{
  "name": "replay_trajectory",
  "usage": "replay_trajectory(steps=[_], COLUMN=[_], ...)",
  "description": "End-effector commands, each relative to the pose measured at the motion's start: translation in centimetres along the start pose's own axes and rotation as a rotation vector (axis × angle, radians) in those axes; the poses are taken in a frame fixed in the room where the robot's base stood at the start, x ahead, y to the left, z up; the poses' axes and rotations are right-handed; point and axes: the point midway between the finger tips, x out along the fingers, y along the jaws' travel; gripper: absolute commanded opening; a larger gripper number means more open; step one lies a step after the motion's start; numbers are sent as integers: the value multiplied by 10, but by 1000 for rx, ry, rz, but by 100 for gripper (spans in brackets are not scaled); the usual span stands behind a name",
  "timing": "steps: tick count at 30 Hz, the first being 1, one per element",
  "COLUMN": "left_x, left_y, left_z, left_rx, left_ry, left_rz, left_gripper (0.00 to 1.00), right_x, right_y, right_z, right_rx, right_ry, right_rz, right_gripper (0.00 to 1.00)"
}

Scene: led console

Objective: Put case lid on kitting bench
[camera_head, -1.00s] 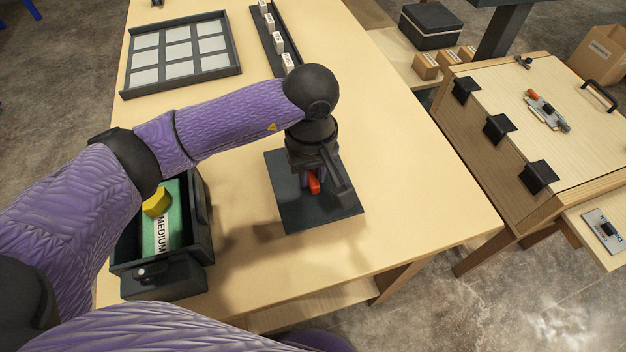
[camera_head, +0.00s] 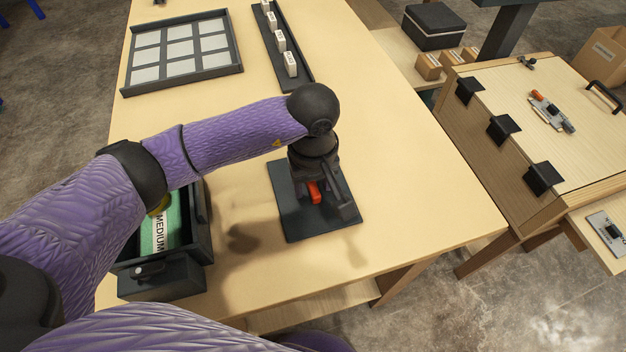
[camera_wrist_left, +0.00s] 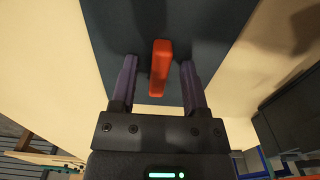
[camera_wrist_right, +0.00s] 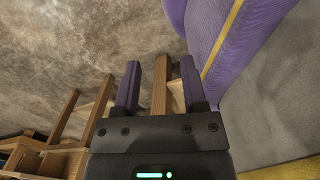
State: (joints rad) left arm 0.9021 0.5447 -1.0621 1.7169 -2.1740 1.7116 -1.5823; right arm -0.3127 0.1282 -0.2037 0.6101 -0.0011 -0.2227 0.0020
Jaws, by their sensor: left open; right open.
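The case lid, a flat dark plate (camera_head: 296,222) with a red bar handle (camera_head: 314,191), lies on the light wooden bench (camera_head: 420,180). My left gripper (camera_head: 316,196) is directly above it, pointing down. In the left wrist view its two fingers (camera_wrist_left: 158,85) stand open on either side of the red handle (camera_wrist_left: 160,68), with gaps on both sides. The dark lid (camera_wrist_left: 215,30) fills the upper part of that view. My right gripper (camera_wrist_right: 158,85) is open and empty, over the floor beside wooden legs; the head view does not show it.
A dark bin (camera_head: 205,225) labelled MEDIUM stands left of the lid, partly behind my left arm. A gridded tray (camera_head: 238,68) and a rack of white blocks (camera_head: 308,82) lie at the back. A wooden case (camera_head: 480,150) with black brackets stands right. The bench's right part is clear.

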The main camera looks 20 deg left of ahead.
Motion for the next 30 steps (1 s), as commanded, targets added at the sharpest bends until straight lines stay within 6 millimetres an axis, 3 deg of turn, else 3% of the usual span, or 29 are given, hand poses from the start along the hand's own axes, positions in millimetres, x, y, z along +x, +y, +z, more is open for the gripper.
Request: replay_trajectory(steps=[9, 13, 18, 30], left_x=[-86, -111, -122, -121], left_y=[1, 0, 0, 0], left_z=[-1, -1, 0, 0], left_rx=[0, 0, -1, 0], left_ry=[6, 4, 1, 0], left_rz=[5, 3, 2, 1], left_gripper=[58, 58, 58, 58], right_x=[-23, -27, -28, -28], right_y=[-10, -14, -14, -12], right_z=[-14, -17, -18, -17], right_rx=[3, 5, 5, 4], right_ry=[35, 42, 43, 42], right_rz=[-16, -24, -24, -20], right_gripper=[54, 54, 54, 54])
